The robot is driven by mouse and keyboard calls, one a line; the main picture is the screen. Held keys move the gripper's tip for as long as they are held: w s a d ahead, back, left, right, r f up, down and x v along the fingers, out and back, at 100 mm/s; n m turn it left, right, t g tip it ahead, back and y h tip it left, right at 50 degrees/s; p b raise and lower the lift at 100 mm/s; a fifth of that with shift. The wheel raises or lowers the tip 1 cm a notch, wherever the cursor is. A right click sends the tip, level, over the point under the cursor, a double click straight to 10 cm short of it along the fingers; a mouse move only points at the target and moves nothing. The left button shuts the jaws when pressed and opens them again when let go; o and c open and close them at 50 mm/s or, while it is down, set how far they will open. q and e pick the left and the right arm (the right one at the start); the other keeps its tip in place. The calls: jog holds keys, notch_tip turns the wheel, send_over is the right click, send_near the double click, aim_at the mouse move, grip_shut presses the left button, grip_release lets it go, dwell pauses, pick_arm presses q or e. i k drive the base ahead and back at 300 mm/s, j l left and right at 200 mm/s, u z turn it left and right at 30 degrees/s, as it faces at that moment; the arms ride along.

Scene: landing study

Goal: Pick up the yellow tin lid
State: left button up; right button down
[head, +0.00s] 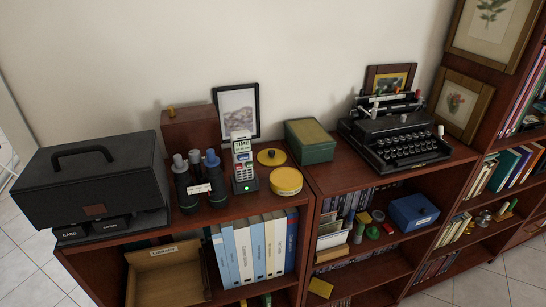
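A flat yellow round lid (271,157) with a small dark spot at its middle lies on top of the wooden shelf, in front of the black picture frame. A yellow round tin (286,182) stands just in front of it and to the right, near the shelf's front edge. The tin's top looks paler yellow; I cannot tell whether it is closed or open. Neither of my grippers shows in the head view.
A grey handheld device (243,165) stands left of the lid, with dark binoculars (187,185) beyond it. A green box (310,141) with a yellowish top is to the right, then a black typewriter (395,138). A black case (91,179) fills the left end.

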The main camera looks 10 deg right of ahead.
aim_at(271, 158)
jog(key=k+j+u, duration=0.15)
jog(key=u, duration=0.25)
jog(key=k+j+u, duration=0.25)
jog(key=u, duration=0.15)
jog(key=k+j+u, duration=0.1)
jog(key=j+u, duration=0.3)
jog(key=k+l, duration=0.05)
jog(key=l, duration=0.05)
